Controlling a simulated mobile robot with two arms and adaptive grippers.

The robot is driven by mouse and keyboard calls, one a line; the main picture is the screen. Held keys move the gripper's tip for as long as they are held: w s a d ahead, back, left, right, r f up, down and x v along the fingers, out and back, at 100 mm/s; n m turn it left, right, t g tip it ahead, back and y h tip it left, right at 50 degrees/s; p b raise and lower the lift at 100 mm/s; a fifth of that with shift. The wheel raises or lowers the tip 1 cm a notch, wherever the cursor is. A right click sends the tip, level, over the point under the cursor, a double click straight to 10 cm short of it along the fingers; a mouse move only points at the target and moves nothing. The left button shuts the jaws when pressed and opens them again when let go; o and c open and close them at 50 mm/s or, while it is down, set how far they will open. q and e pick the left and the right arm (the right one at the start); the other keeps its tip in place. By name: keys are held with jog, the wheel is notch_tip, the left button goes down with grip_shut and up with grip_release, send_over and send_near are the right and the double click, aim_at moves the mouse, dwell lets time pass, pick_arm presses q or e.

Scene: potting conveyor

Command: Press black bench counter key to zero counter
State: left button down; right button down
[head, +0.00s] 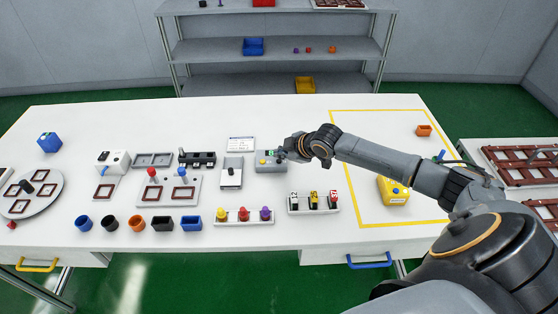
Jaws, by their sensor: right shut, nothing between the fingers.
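A grey bench counter box (270,167) with a small green display and a yellow button sits in the middle of the white bench in the head view. My right gripper (282,155) is shut and empty, its fingertips at the upper right part of this box. The black key cannot be made out clearly; the fingertips cover that part of the box. Whether the fingertips touch the key or hover just above it, I cannot tell. My left gripper is not in view.
Left of the box stands a grey device with a dark top (231,172). In front are a tray with coloured knobs (244,217) and a numbered holder (313,205).

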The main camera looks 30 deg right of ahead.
jog(key=shift+f, duration=0.4)
jog(key=shift+f, duration=0.45)
dwell(0.6)
jog(key=shift+r, duration=0.1)
jog(key=shift+r+p, duration=0.75)
notch_tip(320, 180, up, 5)
jog(key=p, duration=0.5)
jog(key=shift+r, duration=0.1)
dwell(0.4)
